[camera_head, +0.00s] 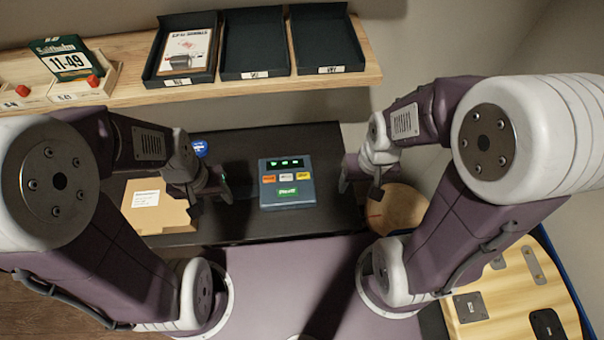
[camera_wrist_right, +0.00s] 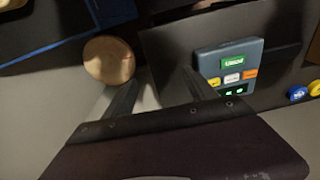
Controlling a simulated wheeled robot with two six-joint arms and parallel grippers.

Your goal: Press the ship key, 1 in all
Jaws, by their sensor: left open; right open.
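A blue-grey key box (camera_head: 266,201) with a small green-lit display stands on the dark bench. Below the display are an orange, a white and a yellow key, with a wider green key (camera_head: 287,191) under them. The lettering is too small to read surely, so I cannot tell which key is the ship key. The box also shows in the right wrist view (camera_wrist_right: 208,64), upside down. My left gripper (camera_head: 211,196) is open and empty, left of the box. My right gripper (camera_head: 360,187) is open and empty, right of the box and apart from it.
A cardboard box (camera_head: 150,212) lies at the left on the bench (camera_head: 240,140). A blue round object (camera_head: 199,148) sits behind it. A round wooden piece (camera_head: 402,206) is right of my right gripper. A shelf (camera_head: 375,72) with dark trays runs along the back.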

